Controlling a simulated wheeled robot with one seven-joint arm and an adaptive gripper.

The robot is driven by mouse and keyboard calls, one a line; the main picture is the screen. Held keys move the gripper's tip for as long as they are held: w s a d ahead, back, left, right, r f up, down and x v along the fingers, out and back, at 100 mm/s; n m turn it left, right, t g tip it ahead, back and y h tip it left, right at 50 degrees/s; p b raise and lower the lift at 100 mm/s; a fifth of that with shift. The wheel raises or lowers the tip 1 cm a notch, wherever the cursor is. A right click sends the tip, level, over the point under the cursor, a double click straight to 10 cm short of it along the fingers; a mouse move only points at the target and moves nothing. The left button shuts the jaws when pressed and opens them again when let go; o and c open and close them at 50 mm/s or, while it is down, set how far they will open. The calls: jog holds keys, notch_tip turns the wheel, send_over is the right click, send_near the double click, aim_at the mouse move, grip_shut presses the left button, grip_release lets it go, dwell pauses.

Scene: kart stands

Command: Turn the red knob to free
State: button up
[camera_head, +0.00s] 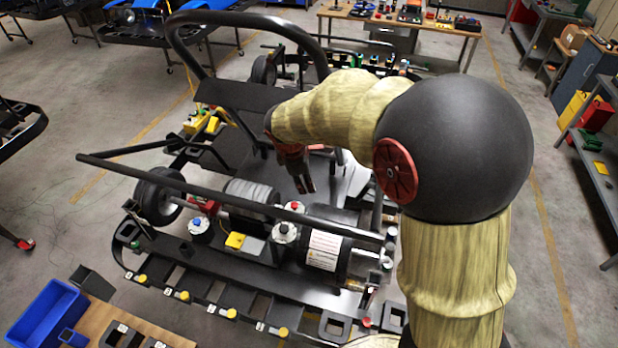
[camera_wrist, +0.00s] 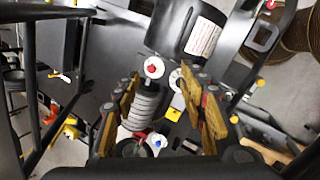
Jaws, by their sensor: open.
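The red knob (camera_head: 283,228) is a small red cap on a round silver mount on the kart's engine deck. In the wrist view the red knob (camera_wrist: 153,68) shows near the line between the fingertips. My gripper (camera_head: 304,190) points down above the kart, behind the knob in the head view and apart from it. In the wrist view my gripper (camera_wrist: 160,73) has its two fingers spread, with nothing held. A similar mount with a blue knob (camera_head: 197,222) stands to the left; the blue knob (camera_wrist: 157,143) also shows in the wrist view. The red knob's setting is too small to read.
A black cylinder with a white label (camera_head: 323,250) lies right of the knob. A yellow block (camera_head: 235,240) sits between the two mounts. A blue bin (camera_head: 45,312) is front left.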

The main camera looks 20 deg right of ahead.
jog(key=shift+s+d+r+m, duration=0.15)
jog(key=shift+s+r+m, duration=0.35)
jog(key=shift+s+r, duration=0.4)
jog(key=s+r+m+t+y, duration=0.1)
jog(key=s+r+m, duration=0.35)
jog(key=s, duration=0.45)
jog(key=s+r+m+t+y, duration=0.1)
jog(key=s+r+m, duration=0.3)
jog(key=s, duration=0.5)
jog(key=s+r+m+t+y, duration=0.1)
jog(key=s+r+m, duration=0.2)
jog(key=s+m, duration=0.45)
notch_tip(320, 180, down, 31)
jog(key=s+n+b, duration=0.1)
jog(key=s+b, duration=0.1)
jog(key=b, duration=2.8)
jog(key=shift+a+n+b, duration=0.4)
